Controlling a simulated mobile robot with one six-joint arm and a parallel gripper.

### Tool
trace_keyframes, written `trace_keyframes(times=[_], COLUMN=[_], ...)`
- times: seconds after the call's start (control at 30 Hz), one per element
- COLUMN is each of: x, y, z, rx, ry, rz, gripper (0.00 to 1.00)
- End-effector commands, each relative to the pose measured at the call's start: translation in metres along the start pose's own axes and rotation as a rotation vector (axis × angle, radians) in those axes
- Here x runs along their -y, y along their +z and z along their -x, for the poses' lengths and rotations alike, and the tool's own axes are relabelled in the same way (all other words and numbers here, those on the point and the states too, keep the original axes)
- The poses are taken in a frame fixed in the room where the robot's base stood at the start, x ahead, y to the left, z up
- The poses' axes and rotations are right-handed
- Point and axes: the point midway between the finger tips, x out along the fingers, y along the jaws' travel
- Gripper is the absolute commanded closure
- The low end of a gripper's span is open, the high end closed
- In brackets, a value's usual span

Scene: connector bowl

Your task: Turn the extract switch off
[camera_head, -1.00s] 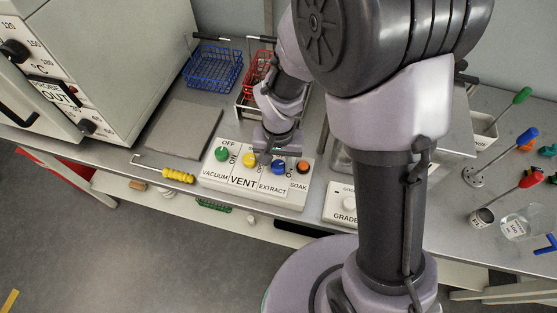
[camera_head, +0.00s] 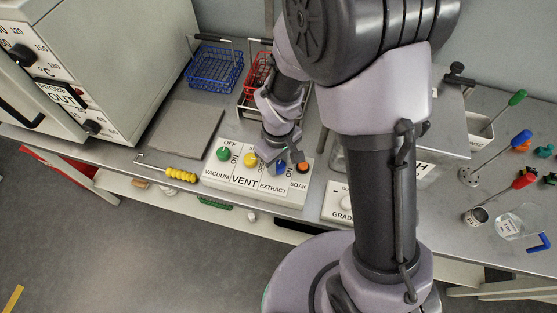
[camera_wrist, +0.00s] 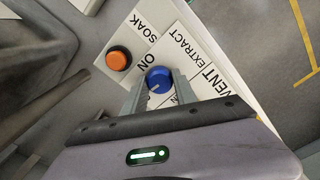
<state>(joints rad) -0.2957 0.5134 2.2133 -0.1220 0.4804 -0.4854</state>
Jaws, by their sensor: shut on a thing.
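The white switch panel (camera_head: 213,184) lies on the bench with labels VACUUM, VENT, EXTRACT and SOAK. The extract switch is a blue knob (camera_head: 281,169), which also shows in the wrist view (camera_wrist: 158,78). A small pale mark shows on the knob's lower left in the wrist view. My gripper (camera_head: 285,163) is over the panel, and its two fingers (camera_wrist: 157,92) are shut on the sides of the blue knob. The fingers partly hide the lettering around it. I cannot tell clearly which ON or OFF label the knob points to.
On the panel, an orange button (camera_head: 303,167) is close right of my gripper; yellow (camera_head: 249,160) and green (camera_head: 223,154) knobs are left. Blue (camera_head: 214,68) and red (camera_head: 257,77) baskets stand behind. A grey plate (camera_head: 184,130) and yellow-handled tool (camera_head: 181,175) lie left.

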Motion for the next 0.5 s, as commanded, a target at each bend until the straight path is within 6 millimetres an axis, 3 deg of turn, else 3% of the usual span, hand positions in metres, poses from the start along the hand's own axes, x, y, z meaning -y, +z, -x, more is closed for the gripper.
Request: trace_keyframes(times=[0.5], x=[0.0001], y=[-0.0001], z=[0.0001], rx=[0.000], ry=[0.000], rz=[0.129], gripper=[1.00])
